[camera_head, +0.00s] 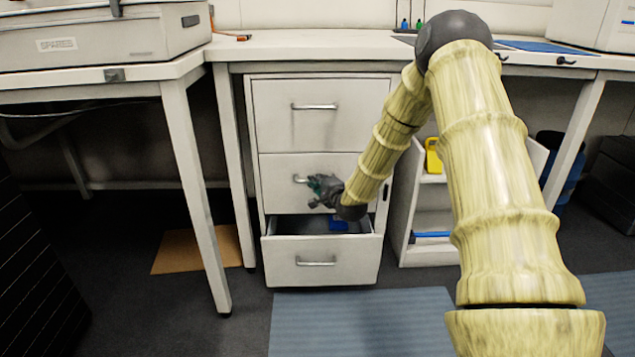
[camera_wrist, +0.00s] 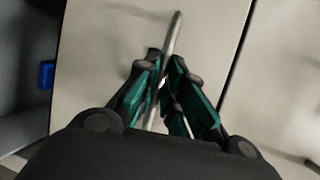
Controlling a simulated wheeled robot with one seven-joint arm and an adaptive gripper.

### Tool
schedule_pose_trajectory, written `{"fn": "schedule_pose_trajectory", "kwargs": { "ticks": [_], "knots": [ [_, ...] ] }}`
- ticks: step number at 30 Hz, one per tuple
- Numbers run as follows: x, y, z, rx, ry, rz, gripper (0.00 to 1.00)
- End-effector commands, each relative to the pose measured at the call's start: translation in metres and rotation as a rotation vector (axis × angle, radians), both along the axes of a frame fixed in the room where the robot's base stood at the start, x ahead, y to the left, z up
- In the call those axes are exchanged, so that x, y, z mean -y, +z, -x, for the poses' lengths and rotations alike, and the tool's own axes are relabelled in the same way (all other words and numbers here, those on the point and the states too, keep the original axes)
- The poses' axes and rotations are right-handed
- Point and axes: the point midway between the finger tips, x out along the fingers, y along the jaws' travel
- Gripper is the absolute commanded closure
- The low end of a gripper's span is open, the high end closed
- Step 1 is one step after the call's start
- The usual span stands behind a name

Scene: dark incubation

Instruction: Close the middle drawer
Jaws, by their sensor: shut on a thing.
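The middle drawer (camera_head: 276,193) is in the white cabinet, and its front looks about flush with the top drawer; I cannot tell if a small gap stays. Its bar handle (camera_head: 298,179) is partly hidden by my gripper (camera_head: 316,189). In the wrist view the drawer front (camera_wrist: 100,65) fills the middle, and my gripper (camera_wrist: 164,75) with its green-padded fingers is shut on the handle (camera_wrist: 174,34), which runs between them.
The bottom drawer (camera_head: 318,273) is pulled out below, with a blue thing (camera_head: 338,225) inside. The top drawer (camera_head: 318,130) is closed. A white shelf unit (camera_head: 432,257) stands right of the cabinet. A desk leg (camera_head: 190,190) stands to the left.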

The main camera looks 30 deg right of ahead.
Motion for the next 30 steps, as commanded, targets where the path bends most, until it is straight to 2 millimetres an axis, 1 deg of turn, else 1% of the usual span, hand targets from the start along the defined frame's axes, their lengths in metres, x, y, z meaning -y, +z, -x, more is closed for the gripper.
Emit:
{"fn": "schedule_pose_trajectory", "kwargs": {
  "ticks": [6, 7, 10, 11, 19, 23, 26, 30],
  "knots": [
    [0.002, 0.003, -0.003, 0.008, -0.003, 0.003, 1.00],
    [0.003, 0.003, -0.003, 0.008, -0.003, 0.003, 0.88],
    [0.003, 0.004, -0.003, 0.008, -0.003, 0.003, 0.70],
    [0.003, 0.003, -0.003, 0.008, -0.004, 0.003, 0.68],
    [0.004, 0.003, -0.001, 0.006, -0.005, 0.002, 0.68],
    [0.004, 0.004, 0.004, 0.006, -0.005, 0.002, 0.68],
    [0.002, 0.005, 0.015, 0.006, -0.006, 0.001, 0.68],
    [-0.002, 0.010, 0.037, 0.006, -0.005, 0.000, 0.68]
  ]
}}
